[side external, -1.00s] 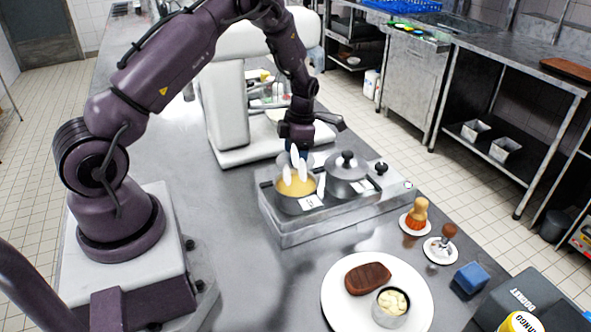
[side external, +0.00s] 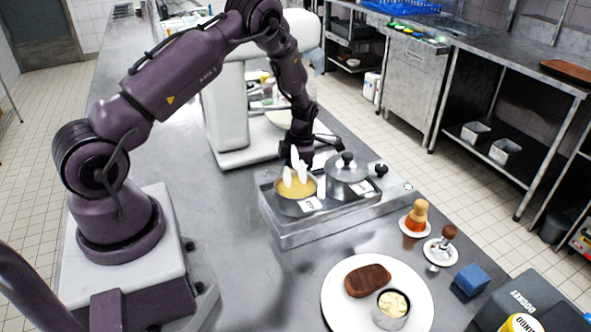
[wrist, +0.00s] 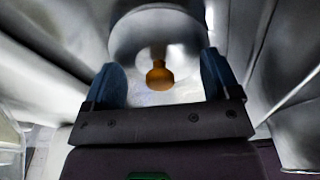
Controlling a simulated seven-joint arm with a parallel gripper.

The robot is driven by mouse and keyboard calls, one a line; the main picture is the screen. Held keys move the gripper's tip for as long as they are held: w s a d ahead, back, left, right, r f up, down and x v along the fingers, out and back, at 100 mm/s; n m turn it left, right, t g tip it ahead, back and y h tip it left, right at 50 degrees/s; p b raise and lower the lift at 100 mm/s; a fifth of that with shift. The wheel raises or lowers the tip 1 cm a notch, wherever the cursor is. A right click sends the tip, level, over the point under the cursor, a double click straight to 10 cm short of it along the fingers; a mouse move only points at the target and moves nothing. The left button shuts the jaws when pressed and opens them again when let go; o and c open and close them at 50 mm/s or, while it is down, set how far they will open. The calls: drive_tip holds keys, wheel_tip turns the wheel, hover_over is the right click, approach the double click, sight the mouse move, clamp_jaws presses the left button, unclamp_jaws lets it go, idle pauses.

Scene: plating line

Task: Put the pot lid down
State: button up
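The pot lid (side external: 346,168) is grey metal with a dark round knob. In the side view it sits on the right-hand pot of the metal two-pot unit (side external: 300,232). My gripper (side external: 298,157) is low over the back of the left-hand pot (side external: 296,205), beside the lid and apart from its knob; its fingertips are partly hidden. In the wrist view the two blue fingers (wrist: 161,82) stand wide apart with nothing gripped. A blurred orange-brown knob-shaped thing (wrist: 159,75) shows between them against round grey metal; I cannot tell what it is.
A white plate (side external: 410,275) with brown meat and a small metal cup stands in front. The counter left of the unit is clear.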

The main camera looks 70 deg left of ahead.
drive_tip(key=shift+r, duration=0.15)
drive_tip(key=d+r+m+t, duration=0.1)
drive_tip(key=d+r+m, duration=0.25)
drive_tip(key=r, duration=0.75)
drive_tip(key=d+r+m+t, duration=0.1)
drive_tip(key=d+r+m, duration=0.25)
drive_tip(key=r, duration=0.75)
drive_tip(key=s+d+r+m+t, duration=0.2)
drive_tip(key=s+d+r+m, duration=0.35)
drive_tip(key=r+m, duration=0.35)
drive_tip(key=s+d+r+m+t, duration=0.3)
drive_tip(key=s+d+m, duration=0.5)
drive_tip(key=s+m, duration=0.5)
drive_tip(key=m, duration=0.4)
drive_tip(key=shift+m, duration=0.4)
